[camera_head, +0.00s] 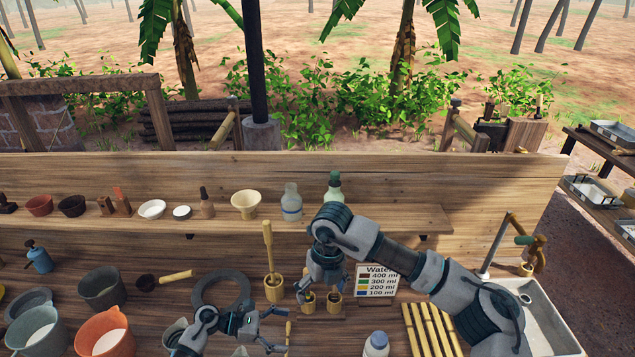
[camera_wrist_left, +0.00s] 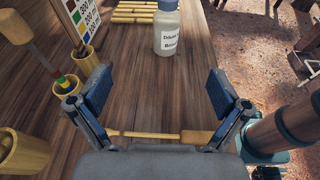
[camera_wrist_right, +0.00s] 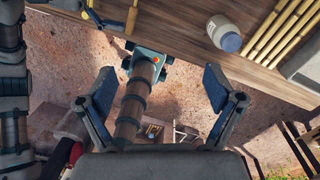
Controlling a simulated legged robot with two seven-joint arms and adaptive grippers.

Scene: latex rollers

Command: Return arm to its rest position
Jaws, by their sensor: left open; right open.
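My left gripper (camera_head: 274,330) is low over the front of the workbench. In the left wrist view its jaws (camera_wrist_left: 165,95) are spread and empty at the tips. A wooden spatula (camera_wrist_left: 160,135) shows across the gap near the finger bases; I cannot tell whether it touches them. My right arm (camera_head: 390,257) reaches in from the right, with its gripper (camera_head: 322,293) pointing down by small bamboo cups. In the right wrist view its jaws (camera_wrist_right: 158,95) are wide apart with nothing between them. Beyond them show the bench edge and bare ground.
A white bottle (camera_head: 376,345) and a bamboo rack (camera_head: 431,330) stand right of my left gripper. A Water sign (camera_head: 378,281) is beside my right gripper. A sink (camera_head: 545,315) is at the right.

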